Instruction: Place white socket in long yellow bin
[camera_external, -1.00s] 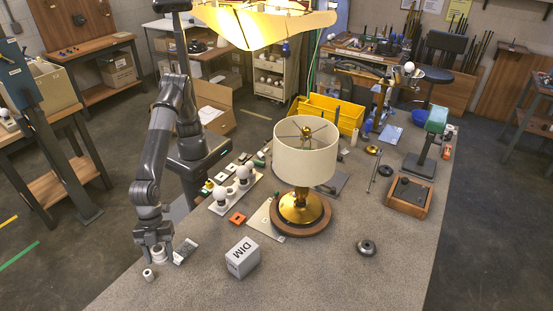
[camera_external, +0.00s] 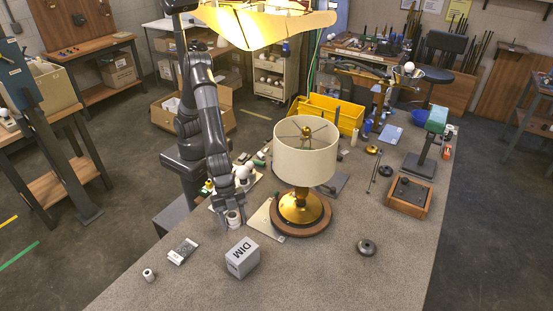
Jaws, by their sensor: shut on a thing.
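My gripper (camera_external: 236,212) is shut on a white socket (camera_external: 233,218), a small white cylinder held just beside the bulb rack at the table's left side. The fingers hide part of the socket, and I cannot tell how high it is above the table. The long yellow bin (camera_external: 349,117) stands at the far edge of the table, behind the lamp and up to the right of my gripper. The lampshade hides a little of its front.
The lamp (camera_external: 305,165) on its round wooden base stands between my gripper and the bin. A grey DIM box (camera_external: 242,258) is close in front. A small white cylinder (camera_external: 149,275) and a dark labelled plate (camera_external: 182,251) lie at left.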

